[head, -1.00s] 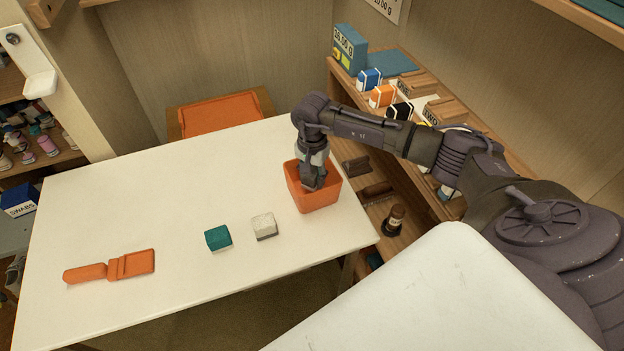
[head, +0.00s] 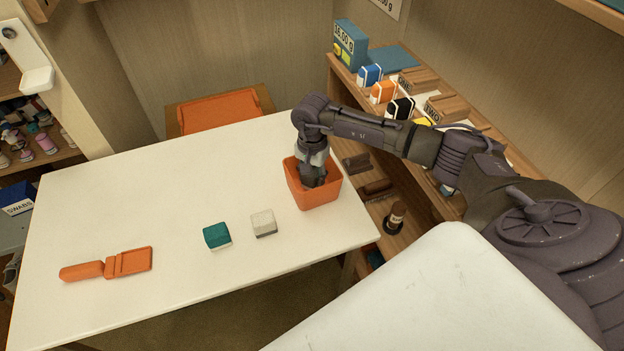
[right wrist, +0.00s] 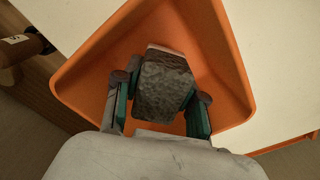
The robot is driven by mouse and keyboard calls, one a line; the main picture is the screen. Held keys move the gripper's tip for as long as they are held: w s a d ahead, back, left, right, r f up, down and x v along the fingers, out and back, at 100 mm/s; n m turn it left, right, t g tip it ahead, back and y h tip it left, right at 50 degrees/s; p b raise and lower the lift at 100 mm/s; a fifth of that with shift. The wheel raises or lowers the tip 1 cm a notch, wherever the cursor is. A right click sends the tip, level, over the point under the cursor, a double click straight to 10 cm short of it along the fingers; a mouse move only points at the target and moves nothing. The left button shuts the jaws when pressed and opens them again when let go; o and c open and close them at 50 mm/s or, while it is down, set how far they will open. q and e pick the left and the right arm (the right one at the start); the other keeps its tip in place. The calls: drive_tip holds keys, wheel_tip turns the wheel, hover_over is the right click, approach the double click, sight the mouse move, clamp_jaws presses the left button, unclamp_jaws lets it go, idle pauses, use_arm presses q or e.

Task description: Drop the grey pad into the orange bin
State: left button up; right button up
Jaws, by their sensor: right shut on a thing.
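The orange bin (head: 316,196) stands near the right end of the white table. My right gripper (head: 313,177) points down into the bin's opening, with its fingertips partly hidden by the rim. In the right wrist view my right gripper (right wrist: 160,98) is shut on the grey pad (right wrist: 164,82), which shows a rough dark grey face and a pale edge. The pad is between the two fingers, over the inside of the orange bin (right wrist: 215,55). I cannot tell if it touches the bin floor. My left gripper is out of view.
On the white table (head: 130,200) lie a pale grey-white block (head: 264,223), a teal and white block (head: 217,235) and an orange flat tool (head: 108,264). A wooden shelf (head: 385,205) with small items is on the right. The table's middle and left are mostly clear.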

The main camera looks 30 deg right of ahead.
drive_tip(key=shift+f+b, duration=1.15)
drive_tip(key=shift+f, duration=0.2)
idle(0.4)
drive_tip(key=o, duration=1)
drive_tip(key=shift+r, duration=0.3)
wheel_tip(320, 180, up, 12)
drive_tip(key=shift+f, duration=0.25)
